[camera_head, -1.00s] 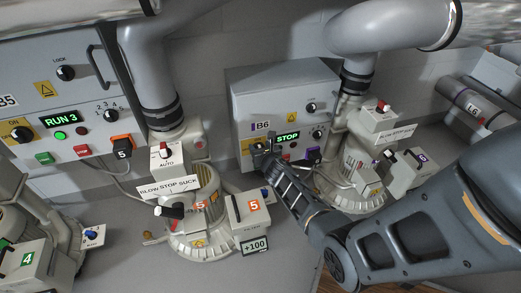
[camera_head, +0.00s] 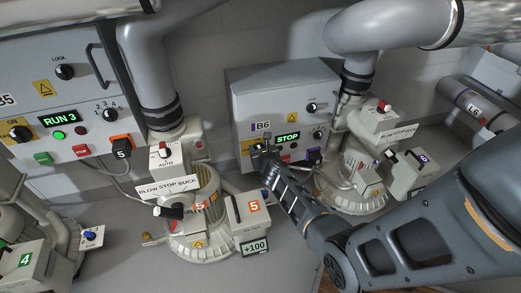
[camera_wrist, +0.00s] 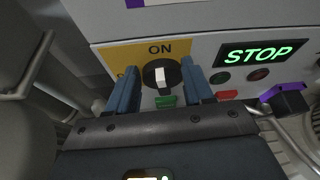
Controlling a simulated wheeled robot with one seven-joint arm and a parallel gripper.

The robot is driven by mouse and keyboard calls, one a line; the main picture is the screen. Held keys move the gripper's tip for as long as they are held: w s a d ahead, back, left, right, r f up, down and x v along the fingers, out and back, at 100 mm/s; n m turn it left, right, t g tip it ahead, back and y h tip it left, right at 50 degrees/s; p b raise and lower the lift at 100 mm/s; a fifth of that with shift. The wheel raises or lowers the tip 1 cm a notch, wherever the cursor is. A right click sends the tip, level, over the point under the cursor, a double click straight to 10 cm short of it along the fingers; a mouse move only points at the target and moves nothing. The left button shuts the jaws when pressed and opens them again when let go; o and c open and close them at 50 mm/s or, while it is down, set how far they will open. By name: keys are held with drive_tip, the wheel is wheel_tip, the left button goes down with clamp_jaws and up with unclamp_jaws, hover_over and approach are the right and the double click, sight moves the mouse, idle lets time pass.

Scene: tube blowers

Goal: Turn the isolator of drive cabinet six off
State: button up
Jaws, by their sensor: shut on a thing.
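The drive cabinet marked B6 (camera_head: 280,92) stands against the wall in the head view, its display (camera_head: 288,138) reading STOP. My gripper (camera_head: 262,150) is at the lower left of its front. In the wrist view the isolator is a round black knob (camera_wrist: 154,72) with a white pointer bar on a yellow plate (camera_wrist: 122,56). The bar stands roughly upright under the word ON. My gripper (camera_wrist: 162,80) is shut on the knob, one blue finger on each side. In the head view my fingers largely hide the knob.
A green button (camera_wrist: 166,101) and a red button (camera_wrist: 227,95) sit just below and right of the knob. A purple-edged black part (camera_wrist: 287,98) juts out further right. Blower five (camera_head: 200,215) stands left of my arm and another blower (camera_head: 358,180) right of it.

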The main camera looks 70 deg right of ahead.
sight(254, 136)
drive_tip(key=n+g+h+b, duration=0.1)
drive_tip(key=w+a+n+b, duration=0.1)
drive_tip(key=n, duration=0.1)
drive_tip(key=shift+w+f+n+g+h+b, duration=0.1)
drive_tip(key=shift+f+n+g+h+b, duration=0.2)
drive_tip(key=shift+f+g+h+b, duration=0.1)
drive_tip(key=n, duration=0.1)
drive_tip(key=n+h+b, duration=0.1)
drive_tip(key=f+n+g+h+b, duration=0.1)
drive_tip(key=n, duration=0.1)
drive_tip(key=shift+w+a, duration=0.3)
drive_tip(key=shift+w, duration=0.05)
drive_tip(key=o, duration=0.7)
drive_tip(key=shift+r, duration=0.1)
wheel_tip(254, 136, up, 5)
drive_tip(key=p, duration=0.3)
drive_tip(key=shift+d, duration=0.1)
drive_tip(key=s+d+r+p, duration=0.5)
drive_tip(key=s+r, duration=0.1)
drive_tip(key=s, duration=0.4)
drive_tip(key=shift+d, duration=0.3)
drive_tip(key=shift+s+f, duration=0.1)
